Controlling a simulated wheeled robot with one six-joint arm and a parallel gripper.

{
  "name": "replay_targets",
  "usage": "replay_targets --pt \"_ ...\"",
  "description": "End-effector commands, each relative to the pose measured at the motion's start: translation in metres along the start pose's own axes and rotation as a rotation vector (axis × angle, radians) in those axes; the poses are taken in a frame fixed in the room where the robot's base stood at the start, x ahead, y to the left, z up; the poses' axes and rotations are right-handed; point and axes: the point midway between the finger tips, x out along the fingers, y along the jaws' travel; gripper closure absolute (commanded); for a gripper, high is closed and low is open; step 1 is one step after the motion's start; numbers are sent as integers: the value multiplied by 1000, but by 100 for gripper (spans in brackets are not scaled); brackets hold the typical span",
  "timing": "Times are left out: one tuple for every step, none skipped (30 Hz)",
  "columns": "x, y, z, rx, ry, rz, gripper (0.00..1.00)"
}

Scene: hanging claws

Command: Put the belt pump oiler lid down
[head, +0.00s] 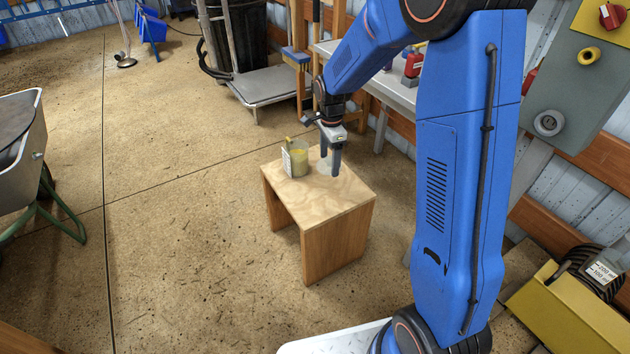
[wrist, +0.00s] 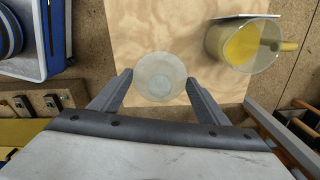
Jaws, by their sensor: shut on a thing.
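The lid (wrist: 160,76) is a pale, translucent round disc. In the wrist view it sits between the two fingers of my gripper (wrist: 158,88), which touch it on both sides. In the head view the lid (head: 325,167) shows faintly at the fingertips of my gripper (head: 330,172), low over the wooden stool. I cannot tell whether it touches the top. The oiler cup (head: 301,160), clear with yellow contents, stands to the left on the stool; it also shows at upper right in the wrist view (wrist: 240,45), open at the top.
The plywood stool top (head: 318,197) is bare in front of the cup and lid. A workbench (head: 395,90) stands behind to the right, a hand truck (head: 265,85) behind. A wheelbarrow (head: 22,140) is at far left. The floor around the stool is clear.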

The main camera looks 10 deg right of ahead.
Motion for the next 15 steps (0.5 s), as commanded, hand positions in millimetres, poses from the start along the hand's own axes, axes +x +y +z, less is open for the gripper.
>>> replay_targets --pt "-2 8 3 47 0 0 53" --pt "-2 11 5 76 0 0 53" --pt "-2 16 6 109 0 1 53" --pt "-2 18 7 131 0 1 53" --pt "-3 20 8 149 0 1 53" --pt "-3 22 9 169 0 0 53" --pt "-3 24 10 180 0 0 53" --pt "-2 25 10 189 0 1 53" --pt "1 26 10 198 0 2 53" --pt "4 27 11 202 0 2 53" --pt "8 27 11 204 0 3 53" --pt "15 27 11 205 1 5 53" --pt "21 27 11 205 1 5 53" --pt "26 27 11 205 0 4 53" --pt "33 27 11 205 0 4 53"
